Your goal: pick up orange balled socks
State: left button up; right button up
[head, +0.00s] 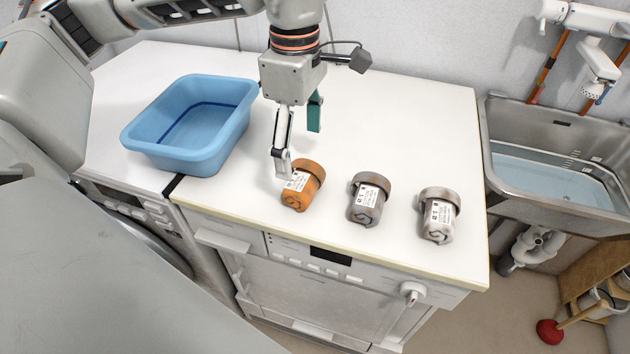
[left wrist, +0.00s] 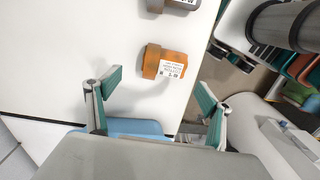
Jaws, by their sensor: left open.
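The orange balled socks (head: 301,187) lie on the white countertop near its front edge, with a white label on them. They also show in the left wrist view (left wrist: 165,63), ahead of and between the two fingers. My left gripper (head: 298,143) is open and empty above the counter, just behind the orange socks in the head view. One of its fingers overlaps the socks' upper left edge there; I cannot tell if it touches. In the left wrist view my left gripper (left wrist: 155,103) shows its green pads wide apart. My right gripper is not in view.
Grey balled socks (head: 368,200) and pale grey balled socks (head: 438,215) lie in a row to the right. A blue basin (head: 232,137) stands to the left. A metal sink (head: 555,207) with water is beyond the right edge. The counter (head: 410,120) behind the socks is clear.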

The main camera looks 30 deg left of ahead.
aim_at(300, 174)
pick_arm(q)
jog(key=shift+w+f, duration=0.15)
jog(key=shift+f, duration=0.4)
jog(key=shift+s+f, duration=0.25)
jog(key=shift+f, duration=0.45)
jog(key=f, duration=0.3)
jog(key=f+b, duration=0.1)
jog(key=f, duration=0.1)
jog(key=shift+s+d+f, duration=0.15)
jog(key=shift+s+f, duration=0.1)
jog(key=shift+f, duration=0.1)
jog(key=c, duration=1.2)
